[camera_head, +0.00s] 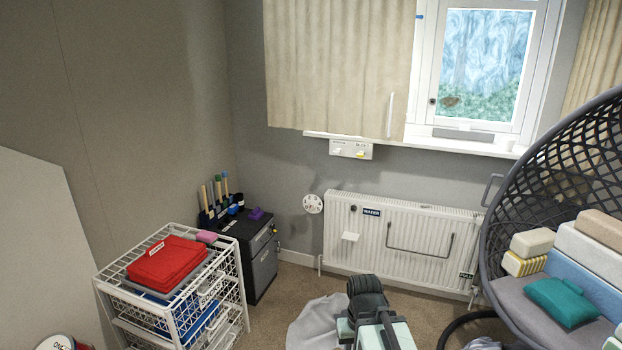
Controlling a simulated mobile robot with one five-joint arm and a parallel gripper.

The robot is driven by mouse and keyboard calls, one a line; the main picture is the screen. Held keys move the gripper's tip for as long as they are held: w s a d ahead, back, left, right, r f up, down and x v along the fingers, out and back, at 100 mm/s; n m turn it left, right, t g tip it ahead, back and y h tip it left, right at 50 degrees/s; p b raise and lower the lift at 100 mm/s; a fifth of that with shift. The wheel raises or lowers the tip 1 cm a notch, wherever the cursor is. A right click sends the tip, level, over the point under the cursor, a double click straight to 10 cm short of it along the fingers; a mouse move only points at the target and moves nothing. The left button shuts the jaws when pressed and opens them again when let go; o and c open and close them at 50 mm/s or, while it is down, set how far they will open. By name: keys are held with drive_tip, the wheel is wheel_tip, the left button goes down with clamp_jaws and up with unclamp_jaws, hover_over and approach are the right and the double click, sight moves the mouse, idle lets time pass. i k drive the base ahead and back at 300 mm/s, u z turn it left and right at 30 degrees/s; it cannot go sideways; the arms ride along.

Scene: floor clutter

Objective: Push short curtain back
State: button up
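A short beige curtain (338,65) hangs in pleats over the left part of the window area. Its lower edge ends near the sill, and its right edge stops beside the window pane. A thin white upright bar (390,115) shows near its lower right corner. A second beige curtain (597,55) hangs at the far right, partly cut off by the frame. The window (485,62) between them is uncovered. No gripper fingertips show in this view, and nothing is seen touching either curtain.
A white radiator (435,275) stands under the sill (465,146). A dark hanging chair (515,200) with cushions fills the right side. A black cabinet (262,262) and white wire rack (238,318) stand left. Grey cloth (312,324) lies on the carpet.

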sight(391, 25)
drive_tip(key=i, duration=2.5)
drive_tip(key=u, duration=1)
